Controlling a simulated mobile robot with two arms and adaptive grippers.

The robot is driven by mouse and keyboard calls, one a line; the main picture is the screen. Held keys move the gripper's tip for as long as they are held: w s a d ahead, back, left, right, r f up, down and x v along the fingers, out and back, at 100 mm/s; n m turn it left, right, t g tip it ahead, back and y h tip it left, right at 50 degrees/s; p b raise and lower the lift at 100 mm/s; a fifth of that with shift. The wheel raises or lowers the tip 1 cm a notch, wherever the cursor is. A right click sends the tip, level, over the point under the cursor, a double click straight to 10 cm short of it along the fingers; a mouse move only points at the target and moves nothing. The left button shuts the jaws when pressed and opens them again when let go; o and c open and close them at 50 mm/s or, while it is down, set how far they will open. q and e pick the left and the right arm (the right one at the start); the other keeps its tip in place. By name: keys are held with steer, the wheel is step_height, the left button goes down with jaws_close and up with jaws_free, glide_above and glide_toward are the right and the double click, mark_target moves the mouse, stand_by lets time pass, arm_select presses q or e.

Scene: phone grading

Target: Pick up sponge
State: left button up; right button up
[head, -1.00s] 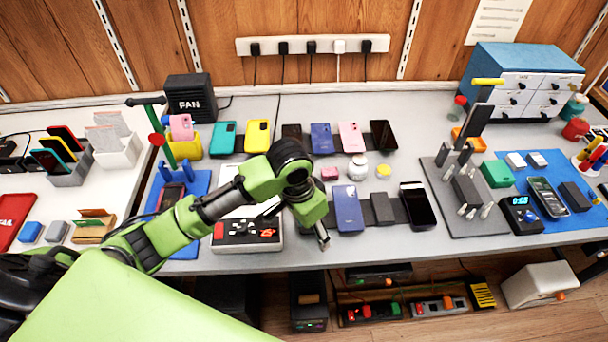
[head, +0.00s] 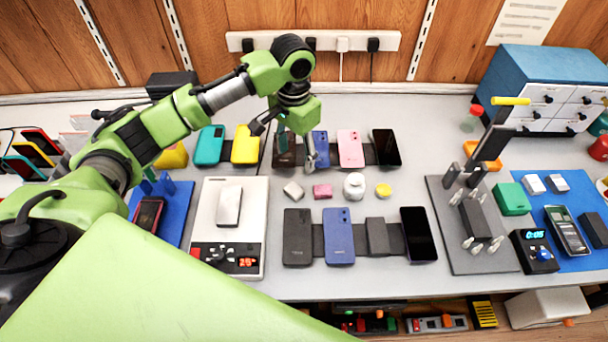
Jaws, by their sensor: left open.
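My left gripper (head: 286,145) is open and empty. It hangs above the back row of phones, behind the two blocks in the picture and touching neither. It partly covers a dark brown phone (head: 284,158) and a blue phone (head: 320,140). My right gripper is not in view.
A front row of phones (head: 339,240) lies nearer. A scale (head: 205,225) with a silver phone is at left. A grey plate with a clamp (head: 440,220) is at right.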

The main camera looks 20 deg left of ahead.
arm_select(q)
steer(key=f, duration=0.1)
glide_above(295, 189)
step_height(295, 189, down, 5)
steer(key=shift+d+r+p, duration=0.1)
steer(key=shift+r+p, duration=0.1)
steer(key=shift+p, duration=0.1)
steer(key=shift+w+f, duration=0.2)
steer(key=shift+f, duration=1.15)
steer(key=shift+s+f+p, duration=0.1)
steer(key=shift+f+p, duration=0.3)
steer(key=shift+f, duration=0.4)
step_height(295, 189, down, 3)
steer(key=shift+r, duration=0.2)
steer(key=shift+a+f, duration=0.2)
steer(key=shift+f, duration=0.25)
steer(key=c, duration=0.9)
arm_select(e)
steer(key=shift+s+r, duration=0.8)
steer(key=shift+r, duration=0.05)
